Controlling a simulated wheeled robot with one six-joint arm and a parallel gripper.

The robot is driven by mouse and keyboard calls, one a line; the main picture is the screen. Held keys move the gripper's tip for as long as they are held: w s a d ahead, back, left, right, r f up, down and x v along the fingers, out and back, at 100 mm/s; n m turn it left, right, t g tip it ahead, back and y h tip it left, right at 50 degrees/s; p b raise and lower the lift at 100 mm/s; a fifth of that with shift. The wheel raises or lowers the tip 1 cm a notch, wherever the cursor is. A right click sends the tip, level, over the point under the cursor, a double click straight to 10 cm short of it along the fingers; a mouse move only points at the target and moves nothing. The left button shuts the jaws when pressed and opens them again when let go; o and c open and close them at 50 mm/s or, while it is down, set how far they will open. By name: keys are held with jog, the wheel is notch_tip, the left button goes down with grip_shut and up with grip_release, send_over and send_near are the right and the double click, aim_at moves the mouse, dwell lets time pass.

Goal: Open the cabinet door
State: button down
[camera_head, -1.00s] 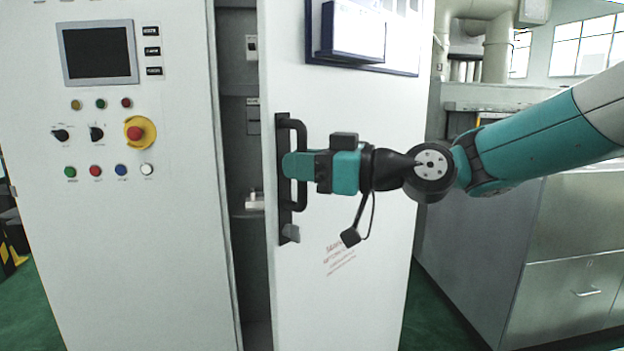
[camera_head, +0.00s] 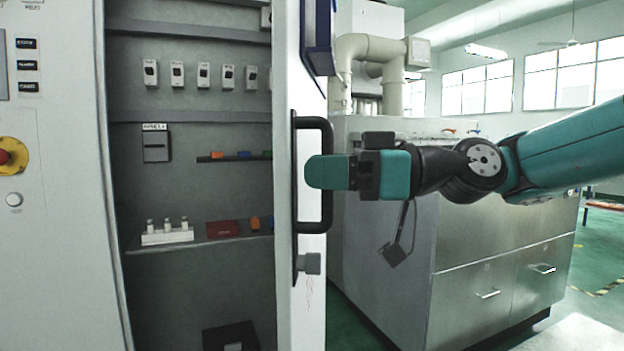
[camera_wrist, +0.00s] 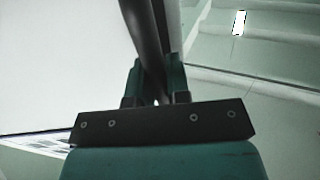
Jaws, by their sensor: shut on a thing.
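The white cabinet door (camera_head: 311,125) stands wide open, seen nearly edge-on in the head view. Its black bar handle (camera_head: 328,137) is upright on the door's outer face, with a grey latch knob (camera_head: 309,263) below it. My gripper (camera_head: 322,172) comes from the right and is shut on the handle around its middle. In the wrist view the dark handle bar (camera_wrist: 146,40) runs between the two teal fingers (camera_wrist: 157,85). The far finger is mostly hidden in the head view.
The open cabinet interior (camera_head: 190,100) shows switches, shelves and small parts. The control panel (camera_head: 40,200) is at the left. A metal drawer unit (camera_head: 500,270) stands behind and right of the door, under my arm. Green floor shows at the far right.

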jog(key=shift+s+d, duration=0.1)
jog(key=shift+d, duration=0.1)
jog(key=c, duration=1.1)
grip_release()
